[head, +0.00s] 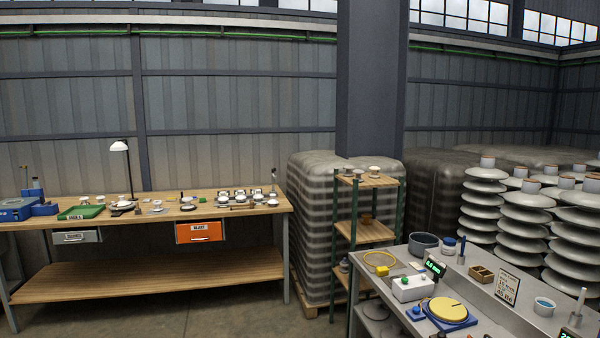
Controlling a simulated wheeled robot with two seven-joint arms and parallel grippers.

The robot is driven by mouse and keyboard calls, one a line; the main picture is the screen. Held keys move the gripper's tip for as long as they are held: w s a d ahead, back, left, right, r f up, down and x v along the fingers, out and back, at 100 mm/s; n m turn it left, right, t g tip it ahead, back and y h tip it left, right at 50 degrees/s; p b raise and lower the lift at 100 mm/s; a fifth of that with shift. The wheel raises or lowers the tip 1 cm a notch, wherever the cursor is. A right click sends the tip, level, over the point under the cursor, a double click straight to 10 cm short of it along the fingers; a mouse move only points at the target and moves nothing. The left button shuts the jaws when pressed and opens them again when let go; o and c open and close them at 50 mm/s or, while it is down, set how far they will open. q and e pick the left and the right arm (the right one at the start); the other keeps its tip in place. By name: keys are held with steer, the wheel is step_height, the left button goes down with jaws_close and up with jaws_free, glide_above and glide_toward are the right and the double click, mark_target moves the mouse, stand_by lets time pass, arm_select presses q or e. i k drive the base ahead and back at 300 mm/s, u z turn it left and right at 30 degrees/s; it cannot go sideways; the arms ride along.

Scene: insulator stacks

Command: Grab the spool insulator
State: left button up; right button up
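I cannot tell which piece is the spool insulator. Several small white insulator pieces (258,197) stand in a group at the right part of the wooden workbench top (222,203). More small pale pieces (122,205) lie near the desk lamp. Small pieces also sit on the top shelf of a narrow rack (370,181), and a brown piece (367,218) sits on its middle shelf. All are too small to make out their exact shapes. Neither of my grippers is in view.
A grey table (470,296) at the lower right carries a scale with a yellow plate (448,309), a white box and a dark bowl (423,244). Tall insulator stacks (485,200) stand behind it. Wrapped pallets (312,230) stand beside the bench. Floor shows before the bench.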

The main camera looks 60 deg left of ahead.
mark_target(348, 168)
steer(key=u, duration=2.05)
steer(key=i, duration=0.95)
steer(key=u, duration=0.5)
steer(key=i, duration=1.95)
steer(key=z, duration=0.65)
steer(key=i, duration=1.65)
steer(key=z, duration=0.65)
